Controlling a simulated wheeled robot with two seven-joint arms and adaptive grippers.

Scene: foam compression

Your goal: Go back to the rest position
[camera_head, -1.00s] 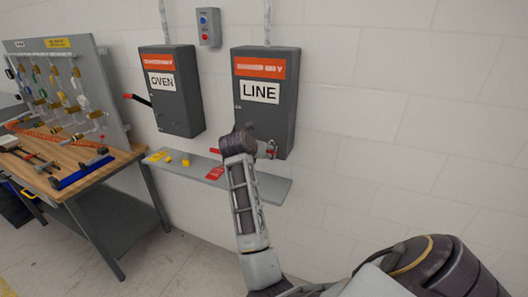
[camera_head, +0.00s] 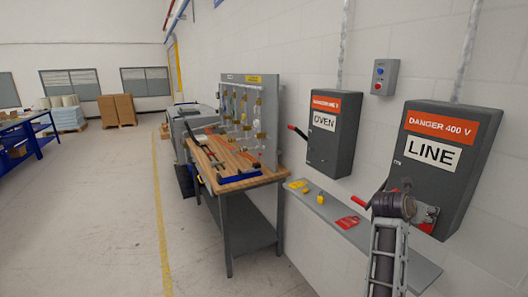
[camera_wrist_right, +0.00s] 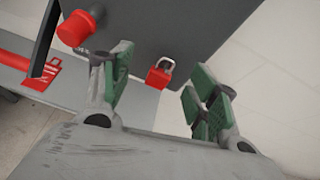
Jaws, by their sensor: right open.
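The grey LINE box (camera_head: 440,165) is on the wall at the right of the head view. My right arm stands in front of its lower part; the gripper itself is hidden there. In the right wrist view my right gripper (camera_wrist_right: 157,76) is open, with green-padded fingers and nothing gripped. A red padlock (camera_wrist_right: 158,77) shows beyond and between the fingers at the box's lower edge, apart from them as far as I can tell. My left gripper is not in view.
A grey wall shelf (camera_head: 335,222) below the boxes holds yellow pieces and a red tag (camera_head: 347,221). The OVEN box (camera_head: 335,133) hangs to the left, its lever sticking out. A workbench (camera_head: 235,170) stands further left. The floor (camera_head: 110,220) at left is clear.

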